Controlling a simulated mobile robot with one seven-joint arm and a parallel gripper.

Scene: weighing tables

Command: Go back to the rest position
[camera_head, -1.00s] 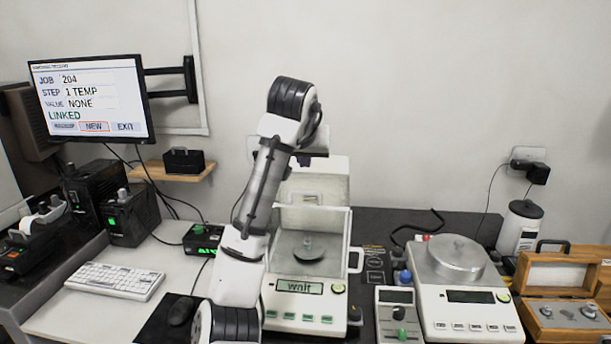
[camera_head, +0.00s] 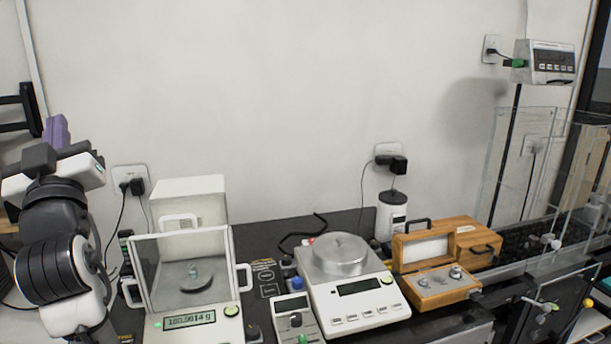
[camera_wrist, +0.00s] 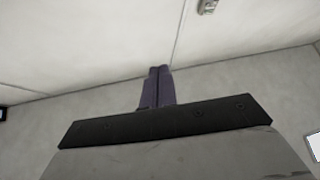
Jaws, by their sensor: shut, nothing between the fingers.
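My gripper (camera_head: 57,131) is at the left edge of the head view, raised beside the wall, with its purple fingers pointing up. My arm is folded at the lower left of the head view. It is well apart from the analytical balance (camera_head: 190,211), whose glass chamber holds a small weight (camera_head: 193,271) on the round pan. The balance display (camera_head: 189,320) shows a reading near 100.0014 g.
A second balance (camera_head: 366,312) with a round steel pan stands mid-bench, beside a small control box (camera_head: 296,324). An open wooden weight case (camera_head: 437,289) and a white bottle (camera_head: 391,217) are to its right. Glass panels (camera_head: 515,165) stand at far right.

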